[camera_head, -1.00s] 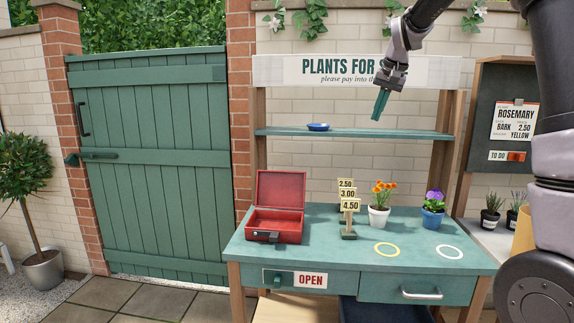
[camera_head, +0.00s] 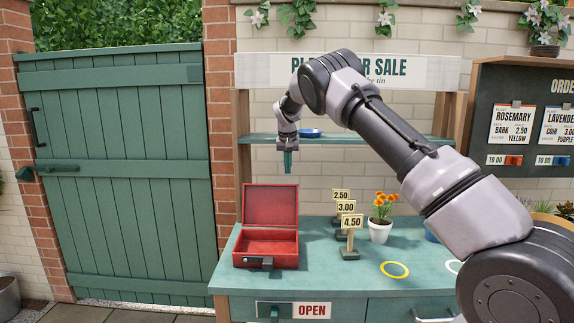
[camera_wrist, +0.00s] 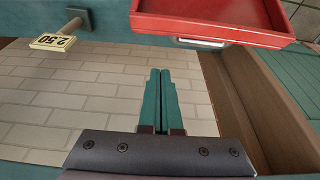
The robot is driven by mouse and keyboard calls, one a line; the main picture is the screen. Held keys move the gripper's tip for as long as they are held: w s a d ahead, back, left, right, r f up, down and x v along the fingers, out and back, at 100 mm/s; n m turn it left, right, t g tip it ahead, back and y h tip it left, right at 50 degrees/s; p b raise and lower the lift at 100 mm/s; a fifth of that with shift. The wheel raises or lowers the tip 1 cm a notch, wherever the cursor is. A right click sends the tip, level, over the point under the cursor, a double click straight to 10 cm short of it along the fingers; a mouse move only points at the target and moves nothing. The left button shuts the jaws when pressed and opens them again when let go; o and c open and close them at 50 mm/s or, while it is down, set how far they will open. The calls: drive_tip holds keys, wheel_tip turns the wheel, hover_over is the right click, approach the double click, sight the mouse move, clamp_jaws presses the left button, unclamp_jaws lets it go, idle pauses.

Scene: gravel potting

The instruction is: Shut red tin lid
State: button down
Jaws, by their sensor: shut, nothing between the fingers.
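The red tin (camera_head: 265,248) stands on the left part of the green bench top, with a dark latch on its front. Its lid (camera_head: 270,206) is open, standing upright at the back. My gripper (camera_head: 288,168) points down, shut and empty, above and a little behind the lid's right side, apart from it. In the wrist view the fingers (camera_wrist: 161,98) are together, and a red part of the tin (camera_wrist: 215,20) with a pale metal piece on its edge shows at the top right.
Price signs (camera_head: 348,225) stand right of the tin. A potted orange flower (camera_head: 381,217) is further right, near a yellow ring (camera_head: 394,270). A blue dish (camera_head: 310,133) sits on the shelf behind my gripper.

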drive_tip(key=shift+s+d+f, duration=0.1)
drive_tip(key=shift+s+f, duration=0.25)
drive_tip(key=shift+f, duration=0.35)
drive_tip(key=shift+s+a+f, duration=0.1)
drive_tip(key=shift+s+f, duration=0.25)
drive_tip(key=shift+f, duration=0.4)
drive_tip(key=shift+s+d+f, duration=0.1)
drive_tip(key=shift+s+f, duration=0.25)
drive_tip(key=shift+f, duration=0.35)
